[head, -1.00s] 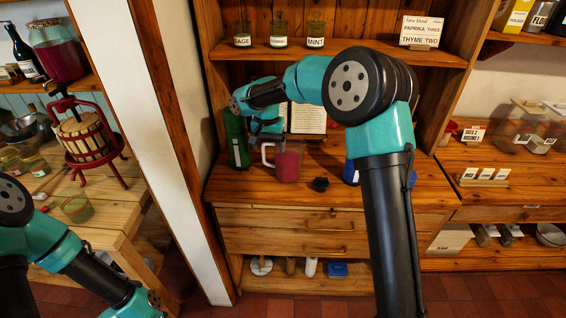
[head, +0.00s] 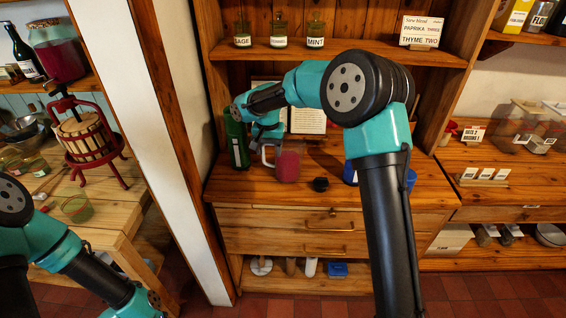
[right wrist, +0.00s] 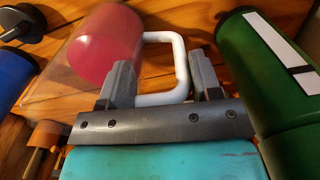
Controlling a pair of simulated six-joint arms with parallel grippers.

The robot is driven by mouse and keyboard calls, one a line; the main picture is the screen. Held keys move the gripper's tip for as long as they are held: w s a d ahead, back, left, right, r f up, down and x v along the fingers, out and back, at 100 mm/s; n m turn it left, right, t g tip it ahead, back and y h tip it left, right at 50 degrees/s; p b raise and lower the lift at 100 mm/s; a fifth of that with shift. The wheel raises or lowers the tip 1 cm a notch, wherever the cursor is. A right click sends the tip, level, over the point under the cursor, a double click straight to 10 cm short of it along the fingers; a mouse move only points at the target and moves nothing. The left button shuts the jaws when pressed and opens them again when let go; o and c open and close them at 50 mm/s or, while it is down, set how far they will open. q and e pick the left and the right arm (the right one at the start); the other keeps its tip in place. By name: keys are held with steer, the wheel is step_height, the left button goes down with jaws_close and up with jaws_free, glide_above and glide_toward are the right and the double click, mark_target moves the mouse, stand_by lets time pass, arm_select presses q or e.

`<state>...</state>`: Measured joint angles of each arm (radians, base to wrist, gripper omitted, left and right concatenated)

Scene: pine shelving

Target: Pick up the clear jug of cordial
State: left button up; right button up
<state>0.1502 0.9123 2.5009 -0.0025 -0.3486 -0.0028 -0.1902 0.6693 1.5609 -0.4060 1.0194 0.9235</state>
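The clear jug with red-pink cordial (head: 289,163) stands on the wooden counter, its pale handle (head: 266,155) towards the left. In the right wrist view the jug (right wrist: 104,45) is at upper left, and its white handle (right wrist: 181,62) reaches between my fingers. My right gripper (right wrist: 160,62) is open, with one finger on either side of part of the handle; I cannot tell whether either finger touches it. In the head view my right wrist is just above the handle, and its fingers are hard to make out. My left arm shows at lower left, its gripper out of frame.
A green bottle (head: 236,142) stands close left of the jug; it also shows in the right wrist view (right wrist: 265,75). A small black object (head: 320,184) lies to the right. A blue object (head: 350,172) is partly behind my right arm. The counter front is clear.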

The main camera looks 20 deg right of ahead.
steer(key=c, duration=0.9)
steer(key=shift+o, duration=0.2)
steer(key=shift+r, duration=1.7)
steer(key=shift+s+a+r, duration=0.1)
steer(key=shift+s+r, duration=0.05)
steer(key=shift+s, duration=0.05)
steer(key=s+a, duration=0.2)
steer(key=s, duration=0.5)
steer(key=s+a+r, duration=0.1)
steer(key=s+a, duration=0.1)
steer(key=s, duration=0.5)
steer(key=shift+s+a+r, duration=0.15)
steer(key=shift+s+a, duration=0.15)
steer(key=shift+s, duration=0.1)
